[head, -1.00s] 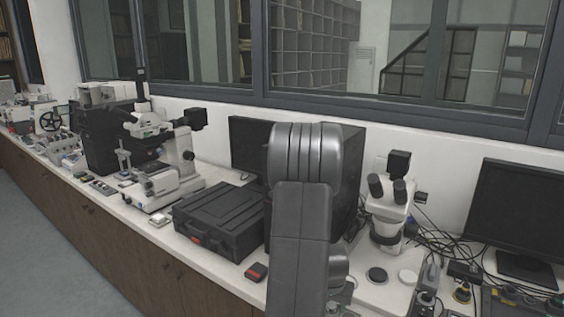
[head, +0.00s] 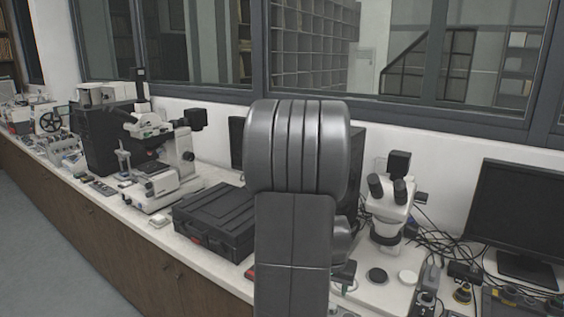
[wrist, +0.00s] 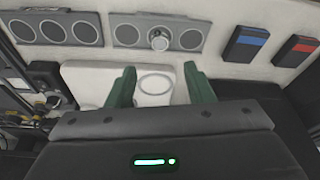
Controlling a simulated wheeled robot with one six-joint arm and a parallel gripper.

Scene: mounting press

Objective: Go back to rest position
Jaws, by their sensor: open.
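My gripper (wrist: 158,90) shows in the wrist view with two green fingers apart and nothing between them. Beyond the fingers is a white block with a round ring on its top (wrist: 156,84). In the head view my grey arm stands upright in the middle and hides the bench behind it; the gripper's fingers cannot be made out there.
The wrist view shows grey holders with round wells (wrist: 57,28), a blue-marked box (wrist: 247,43) and a red-marked box (wrist: 296,50). In the head view a black case (head: 215,220), a microscope (head: 160,165), a stereo microscope (head: 388,208) and a monitor (head: 515,215) crowd the bench.

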